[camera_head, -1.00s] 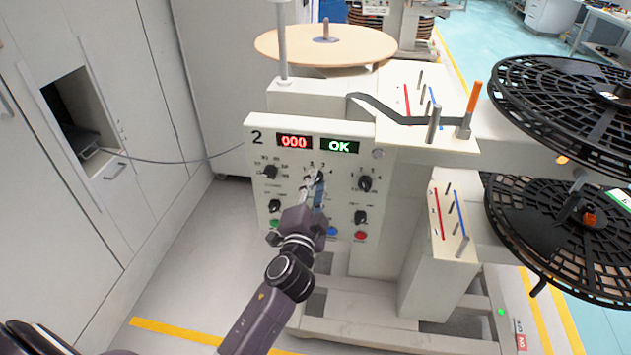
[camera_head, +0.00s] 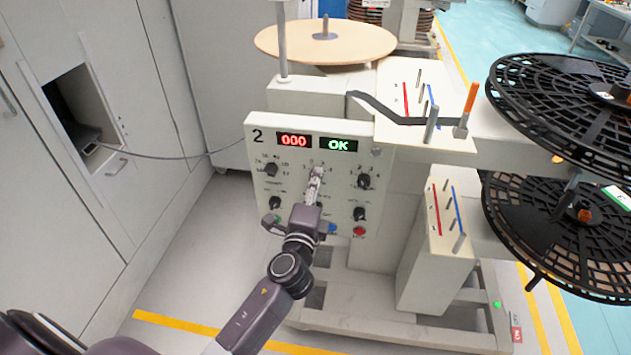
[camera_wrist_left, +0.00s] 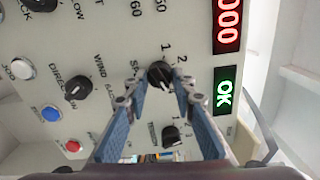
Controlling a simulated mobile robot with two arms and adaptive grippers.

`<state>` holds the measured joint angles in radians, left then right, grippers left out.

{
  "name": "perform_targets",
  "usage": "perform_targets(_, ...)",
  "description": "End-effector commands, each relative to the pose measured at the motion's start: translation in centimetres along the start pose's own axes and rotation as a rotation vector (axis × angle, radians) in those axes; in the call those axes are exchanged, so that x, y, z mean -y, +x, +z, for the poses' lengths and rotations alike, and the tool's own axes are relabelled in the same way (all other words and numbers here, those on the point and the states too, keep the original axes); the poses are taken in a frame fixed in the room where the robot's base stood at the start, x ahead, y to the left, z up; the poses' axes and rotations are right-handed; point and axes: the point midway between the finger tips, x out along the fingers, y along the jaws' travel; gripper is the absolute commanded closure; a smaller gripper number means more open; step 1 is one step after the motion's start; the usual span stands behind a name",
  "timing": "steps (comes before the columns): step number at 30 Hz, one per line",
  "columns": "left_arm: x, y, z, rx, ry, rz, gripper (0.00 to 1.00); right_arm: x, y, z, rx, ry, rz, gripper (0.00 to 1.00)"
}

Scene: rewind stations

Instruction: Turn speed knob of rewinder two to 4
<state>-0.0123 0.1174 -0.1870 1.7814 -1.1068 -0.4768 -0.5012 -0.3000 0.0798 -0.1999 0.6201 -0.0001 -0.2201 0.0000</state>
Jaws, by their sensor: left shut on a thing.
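The panel (camera_head: 340,190) of the rewinder marked 2 faces me. Its displays read 000 in red and OK in green. My left gripper (camera_head: 316,173) is at the middle knob of the upper row, mostly hiding it in the head view. In the left wrist view, this black knob (camera_wrist_left: 160,74) is between the two blue-padded fingertips, with the numbers 1 and 2 beside it and a partly hidden label starting with S. The gripper is shut on this speed knob. I cannot read its setting clearly. My right gripper is not in view.
Other black knobs sit left (camera_head: 271,170) and right (camera_head: 366,181) of the held one, with more below. A red button (camera_head: 359,231) and a blue button (camera_wrist_left: 51,113) are under them. Large black reels (camera_head: 560,110) stand at the right. Grey cabinets (camera_head: 60,200) line the left.

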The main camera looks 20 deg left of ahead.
Motion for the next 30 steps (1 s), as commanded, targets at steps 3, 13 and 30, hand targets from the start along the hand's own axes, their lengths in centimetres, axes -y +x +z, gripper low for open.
perform_targets(3, -0.11, -0.03, -0.06, -0.001, 0.013, 0.002, 1.0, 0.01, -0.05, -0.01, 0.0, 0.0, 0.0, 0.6)
perform_targets(13, -0.15, -0.03, -0.07, -0.001, 0.017, 0.002, 1.0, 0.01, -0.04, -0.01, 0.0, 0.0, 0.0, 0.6)
perform_targets(30, -0.07, -0.35, -0.04, -0.001, 0.014, 0.001, 0.59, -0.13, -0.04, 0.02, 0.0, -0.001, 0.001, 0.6)
